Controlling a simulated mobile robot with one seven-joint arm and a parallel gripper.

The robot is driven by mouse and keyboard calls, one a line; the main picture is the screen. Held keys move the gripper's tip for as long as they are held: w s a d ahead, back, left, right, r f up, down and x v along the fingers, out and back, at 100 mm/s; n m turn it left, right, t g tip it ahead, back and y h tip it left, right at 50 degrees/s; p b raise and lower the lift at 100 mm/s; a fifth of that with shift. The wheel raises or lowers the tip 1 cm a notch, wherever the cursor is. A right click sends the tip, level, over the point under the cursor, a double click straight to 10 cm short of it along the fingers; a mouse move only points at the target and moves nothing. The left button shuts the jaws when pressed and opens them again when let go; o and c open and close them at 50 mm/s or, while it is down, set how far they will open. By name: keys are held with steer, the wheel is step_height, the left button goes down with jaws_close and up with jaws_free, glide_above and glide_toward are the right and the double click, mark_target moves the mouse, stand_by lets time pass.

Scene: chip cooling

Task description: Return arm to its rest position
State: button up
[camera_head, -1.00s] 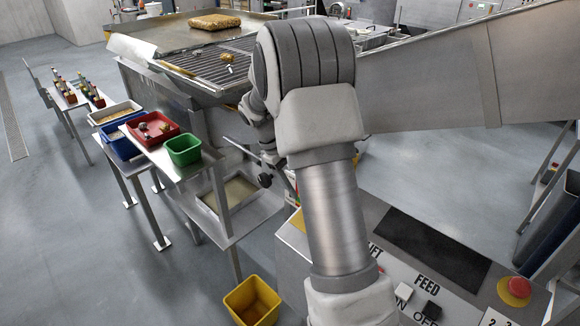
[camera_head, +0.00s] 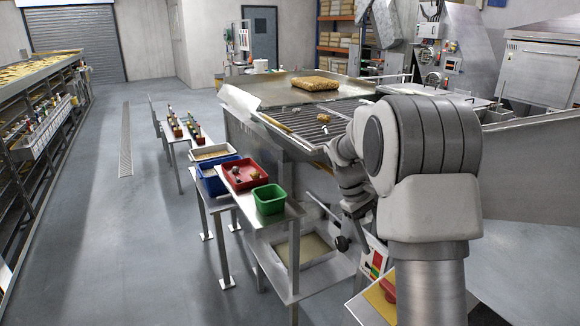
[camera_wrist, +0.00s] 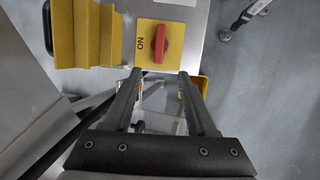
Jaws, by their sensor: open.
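My arm fills the right side of the head view, its big grey elbow in front of the conveyor machine. My gripper (camera_wrist: 160,78) shows in the wrist view with its two dark fingers apart and nothing between them. Just beyond the fingertips is a yellow plate with a red rotary switch (camera_wrist: 161,44) marked ON. A red knob (camera_head: 388,289) on a yellow plate also shows at the lower right of the head view, partly behind my arm. The gripper cannot be made out in the head view.
A steel stand holds a red tray (camera_head: 240,184), a green bin (camera_head: 269,206) and a blue bin (camera_head: 208,185). Behind is a slatted conveyor (camera_head: 317,121) with a golden block (camera_head: 314,84) on its upper deck. The floor (camera_head: 130,250) at left is clear.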

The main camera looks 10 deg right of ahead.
steer(key=s+a+r+m+t+y, duration=0.1)
steer(key=s+a+r+t+y, duration=0.15)
steer(key=s+a+r, duration=0.65)
steer(key=s+a+r+m+t+y, duration=0.1)
steer(key=s+a+t, duration=0.1)
steer(key=s, duration=0.5)
steer(key=s+a+r+m+t+y, duration=0.1)
steer(key=s+a+t, duration=0.2)
steer(key=s, duration=0.5)
steer(key=shift+s+a+r, duration=0.15)
steer(key=shift+a+r, duration=0.1)
steer(key=shift+a, duration=0.2)
steer(key=shift+s, duration=0.15)
steer(key=shift+c, duration=0.6)
steer(key=shift+f, duration=0.1)
steer(key=shift+m, duration=0.3)
